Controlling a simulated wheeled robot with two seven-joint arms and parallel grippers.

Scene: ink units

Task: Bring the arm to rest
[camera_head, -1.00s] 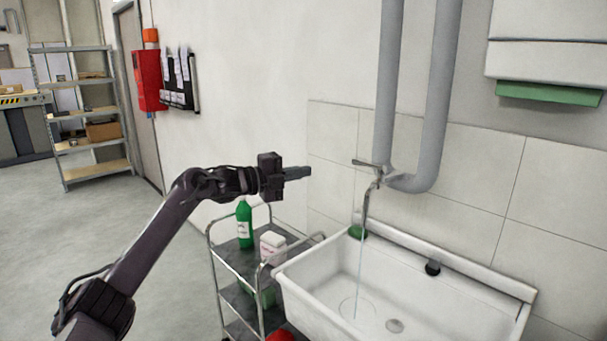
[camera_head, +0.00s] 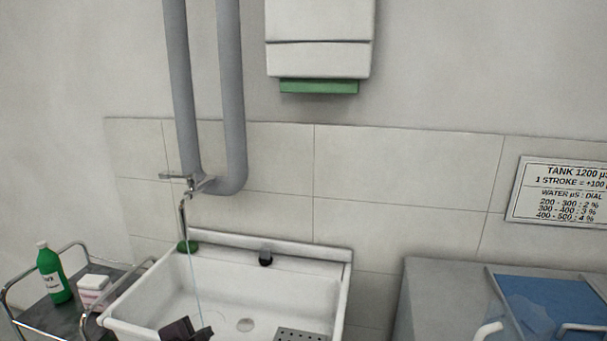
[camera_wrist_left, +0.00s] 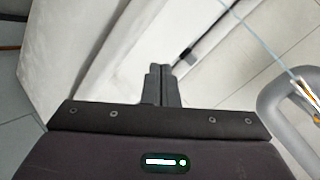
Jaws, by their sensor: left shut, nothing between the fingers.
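My left gripper (camera_head: 187,331) shows only as a dark piece at the bottom edge of the head view, in front of the white sink (camera_head: 140,300). In the left wrist view the two dark fingers (camera_wrist_left: 158,84) are together, with nothing between them. The rest of my left arm is out of the head view. My right gripper is in neither view.
A thin water stream (camera_head: 193,275) runs from the tap (camera_head: 190,184) into the sink. A trolley at left holds a green bottle (camera_head: 53,274) and a white box (camera_head: 93,289). A grey unit with a blue panel (camera_head: 560,305) stands at right.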

